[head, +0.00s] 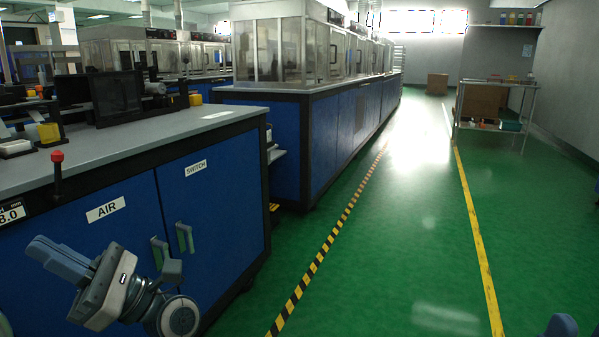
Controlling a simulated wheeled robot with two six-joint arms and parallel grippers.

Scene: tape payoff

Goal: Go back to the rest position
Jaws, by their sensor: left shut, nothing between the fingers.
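My left gripper (45,252) is in the lower left of the head view, in front of the blue cabinet doors. Its blue-grey fingers point left and are shut together, with nothing held between them. The grey gripper body and a round wrist joint trail down to the right.
A blue cabinet (228,190) with a grey top stands close on the left, its green handles (184,237) and a red-knobbed lever (57,172) near my left arm. Open green floor (400,255) lies right. A metal cart (495,127) stands farther back.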

